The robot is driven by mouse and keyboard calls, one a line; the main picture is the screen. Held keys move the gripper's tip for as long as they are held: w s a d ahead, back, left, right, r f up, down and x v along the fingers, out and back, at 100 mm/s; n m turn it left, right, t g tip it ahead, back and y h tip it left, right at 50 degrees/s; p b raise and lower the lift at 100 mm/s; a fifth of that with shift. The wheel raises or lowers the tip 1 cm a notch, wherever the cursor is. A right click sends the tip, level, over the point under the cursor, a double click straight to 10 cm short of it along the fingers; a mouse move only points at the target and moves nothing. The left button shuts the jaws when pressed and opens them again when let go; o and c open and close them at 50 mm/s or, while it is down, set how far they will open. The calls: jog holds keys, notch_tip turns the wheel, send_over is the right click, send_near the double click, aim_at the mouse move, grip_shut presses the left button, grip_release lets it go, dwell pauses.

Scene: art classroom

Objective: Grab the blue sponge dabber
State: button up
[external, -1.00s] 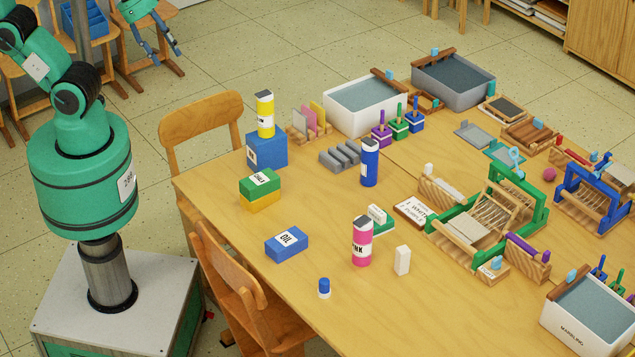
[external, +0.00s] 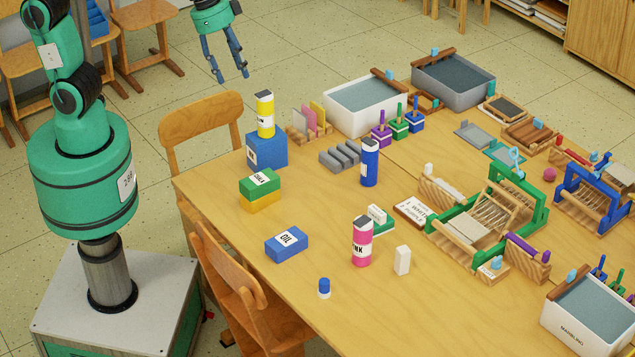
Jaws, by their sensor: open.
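The small dabber (external: 324,287), with a blue top and a white lower part, stands upright on the table near its front edge; I take it for the blue sponge dabber. My gripper (external: 232,77) is open and empty, with its fingers pointing down. It is at the top of the view, well apart from the dabber and up beyond the wooden chair by the table's far left corner.
A blue OIL box (external: 286,244), a pink INK bottle (external: 362,241) and a white block (external: 402,260) stand around the dabber. A yellow bottle (external: 265,114) tops a blue box (external: 267,151) at the left edge. The table (external: 330,215) is bare between these.

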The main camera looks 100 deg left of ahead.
jog(key=w+d+f+g, duration=0.1)
jog(key=w+d+f, duration=0.45)
jog(key=w, duration=0.35)
jog(key=g, duration=0.3)
send_over(324, 281)
notch_tip(324, 281, down, 33)
jog(key=shift+a+r+m, duration=0.15)
jog(key=shift+m, duration=0.15)
jog(key=shift+f+b, duration=0.35)
jog(key=shift+f, duration=3.95)
jog(key=shift+f, duration=0.15)
jog(key=shift+f+b, duration=0.5)
jog(key=shift+f, duration=2)
